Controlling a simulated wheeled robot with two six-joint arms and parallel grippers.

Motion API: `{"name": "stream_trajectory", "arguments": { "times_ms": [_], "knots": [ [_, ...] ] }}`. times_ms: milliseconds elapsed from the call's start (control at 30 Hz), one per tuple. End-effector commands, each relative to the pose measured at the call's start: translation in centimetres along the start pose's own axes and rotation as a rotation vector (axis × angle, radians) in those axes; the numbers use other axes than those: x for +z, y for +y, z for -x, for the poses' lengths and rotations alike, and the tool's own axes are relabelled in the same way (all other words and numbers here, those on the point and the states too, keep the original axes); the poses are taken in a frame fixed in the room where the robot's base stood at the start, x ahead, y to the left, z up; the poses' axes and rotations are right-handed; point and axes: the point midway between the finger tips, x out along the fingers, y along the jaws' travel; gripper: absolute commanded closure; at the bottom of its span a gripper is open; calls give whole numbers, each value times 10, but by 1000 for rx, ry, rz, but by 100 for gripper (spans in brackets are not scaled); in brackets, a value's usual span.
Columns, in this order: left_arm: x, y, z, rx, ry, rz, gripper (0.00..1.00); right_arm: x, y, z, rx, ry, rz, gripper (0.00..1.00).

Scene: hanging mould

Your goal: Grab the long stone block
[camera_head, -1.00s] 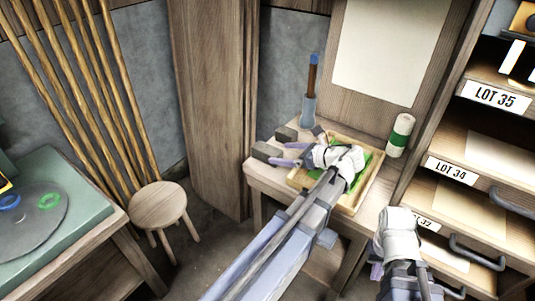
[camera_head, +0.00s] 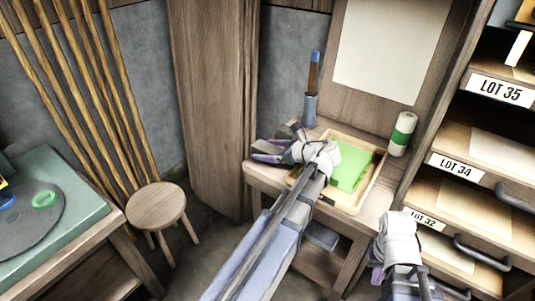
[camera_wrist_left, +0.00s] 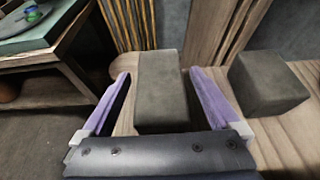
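The long grey stone block (camera_wrist_left: 162,88) lies on the wooden table and shows in the left wrist view between the two purple fingers of my left gripper (camera_wrist_left: 160,88). The fingers are apart, one on each side of the block, with a gap visible on both sides. A shorter grey stone block (camera_wrist_left: 267,84) sits to the right of it, outside the fingers. In the head view my left gripper (camera_head: 268,152) is over the left side of the table and hides most of the blocks. My right gripper (camera_head: 376,278) is low at the right, partly hidden by its wrist.
A wooden tray (camera_head: 372,192) with a green cloth (camera_head: 350,167) lies right of my left gripper. A blue holder (camera_head: 310,110) and a green-white roll (camera_head: 401,134) stand behind. A drawer cabinet (camera_head: 455,190) is at right, a stool (camera_head: 156,205) at left.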

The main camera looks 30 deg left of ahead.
Motion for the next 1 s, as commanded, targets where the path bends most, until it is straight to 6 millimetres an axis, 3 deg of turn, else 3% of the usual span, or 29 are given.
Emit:
{"name": "stream_trajectory", "arguments": {
  "times_ms": [67,833,1000],
  "knots": [
    [0,0,0,0,0,0,14,0,0,0,0,0,0,100],
    [0,0,0,0,0,0,100,0,0,0,0,0,0,100],
    [0,0,0,0,0,0,100,0,0,0,0,0,0,100]
  ]
}}
